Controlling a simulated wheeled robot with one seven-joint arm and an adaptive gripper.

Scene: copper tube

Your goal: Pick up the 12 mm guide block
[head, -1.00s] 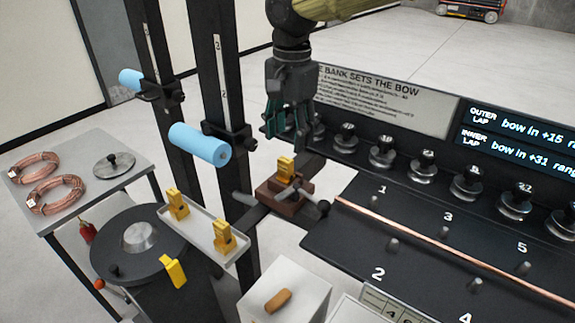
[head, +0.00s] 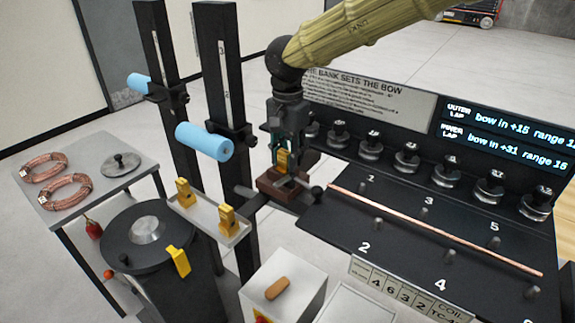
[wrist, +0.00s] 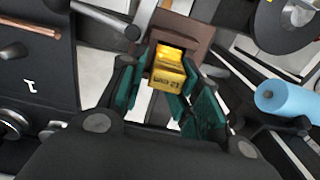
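A yellow guide block (head: 283,160) stands in a brown holder (head: 268,186) at the left end of the black bench. In the wrist view the block (wrist: 168,72) shows a small dark marking, too small to read surely, above the brown holder (wrist: 196,30). My gripper (head: 287,158) is low over the holder, its green-padded fingers on either side of the block. In the wrist view my gripper (wrist: 168,66) has its fingers apart, close beside the block; firm contact does not show. Two more yellow blocks (head: 184,192) (head: 227,219) stand on a pale tray (head: 204,212).
A copper tube (head: 430,228) lies along the numbered black bench (head: 400,255). Dark posts with a blue roller (head: 204,141) stand left of my gripper. Metal knobs (head: 371,145) line the bench's back. A white box (head: 285,275) stands in front.

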